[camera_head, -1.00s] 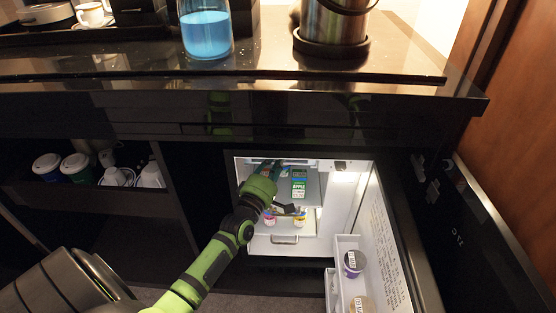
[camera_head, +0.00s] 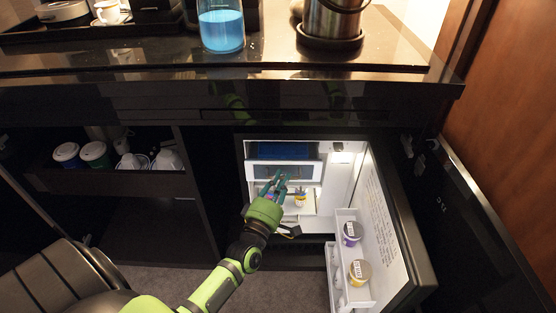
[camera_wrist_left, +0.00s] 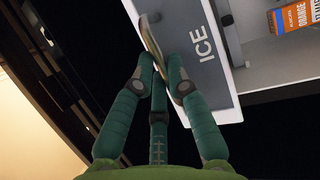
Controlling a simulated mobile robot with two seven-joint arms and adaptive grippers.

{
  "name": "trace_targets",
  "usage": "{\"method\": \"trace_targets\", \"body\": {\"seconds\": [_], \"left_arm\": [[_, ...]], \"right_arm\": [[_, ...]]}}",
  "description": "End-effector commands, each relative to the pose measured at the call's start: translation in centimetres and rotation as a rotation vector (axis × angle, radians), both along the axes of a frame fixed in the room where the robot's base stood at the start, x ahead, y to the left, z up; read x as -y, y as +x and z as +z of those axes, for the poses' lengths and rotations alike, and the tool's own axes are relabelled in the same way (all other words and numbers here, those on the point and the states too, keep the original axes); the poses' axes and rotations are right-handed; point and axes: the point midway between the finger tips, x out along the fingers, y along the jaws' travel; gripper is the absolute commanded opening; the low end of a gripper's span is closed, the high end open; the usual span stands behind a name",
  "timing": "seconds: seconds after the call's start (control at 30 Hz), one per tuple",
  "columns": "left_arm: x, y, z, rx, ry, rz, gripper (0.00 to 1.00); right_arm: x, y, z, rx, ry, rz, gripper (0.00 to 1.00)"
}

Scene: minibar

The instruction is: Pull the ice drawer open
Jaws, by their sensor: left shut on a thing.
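The ice drawer (camera_head: 254,171) is at the top of the small open fridge. It stands pulled out, with its blue inside showing behind the white front. In the left wrist view its front (camera_wrist_left: 205,75) carries the word ICE. My left gripper (camera_head: 282,178) is at the drawer front. In the left wrist view its green fingers (camera_wrist_left: 160,58) are shut on the drawer handle (camera_wrist_left: 149,32), a thin bar along the front. The fingers partly hide the handle. My right gripper is not in view.
The fridge door (camera_head: 395,230) stands open at the right, with tubs in its white rack (camera_head: 345,262). A small tub (camera_head: 300,200) stands below the drawer. The dark counter (camera_head: 150,75) overhangs above. A shelf with cups (camera_head: 110,182) is at the left.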

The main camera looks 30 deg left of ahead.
Motion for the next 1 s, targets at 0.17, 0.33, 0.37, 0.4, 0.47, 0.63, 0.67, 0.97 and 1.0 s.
{"method": "trace_targets", "body": {"seconds": [0.17, 0.33, 0.37, 0.4, 0.47, 0.63, 0.67, 0.97, 1.0], "left_arm": [[2.6, -4.2, 0.4, -0.003, -0.001, -0.001, 0.0], [4.6, -7.4, 0.3, -0.002, -0.002, -0.001, 0.0], [4.9, -7.9, 0.3, -0.001, -0.001, -0.001, 0.0], [5.3, -8.4, 0.3, 0.0, -0.001, -0.001, 0.0], [5.7, -9.2, 0.2, 0.001, 0.0, 0.0, 0.0], [6.6, -10.6, 0.2, 0.002, 0.0, -0.001, 0.0], [6.7, -10.8, 0.2, 0.002, 0.0, -0.001, 0.0], [7.2, -11.4, 0.1, 0.003, 0.0, -0.001, 0.0], [7.2, -11.4, 0.1, 0.004, 0.0, -0.001, 0.0]], "right_arm": [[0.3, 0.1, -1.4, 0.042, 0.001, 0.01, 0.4], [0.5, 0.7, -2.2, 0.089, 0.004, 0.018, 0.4], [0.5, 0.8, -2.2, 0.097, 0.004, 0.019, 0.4], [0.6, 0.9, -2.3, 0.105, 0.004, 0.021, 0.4], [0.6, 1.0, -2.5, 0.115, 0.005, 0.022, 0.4], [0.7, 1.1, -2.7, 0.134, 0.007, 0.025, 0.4], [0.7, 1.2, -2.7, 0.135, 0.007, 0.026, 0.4], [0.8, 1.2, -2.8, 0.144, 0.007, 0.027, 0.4], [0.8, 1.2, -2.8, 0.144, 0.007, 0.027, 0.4]]}}
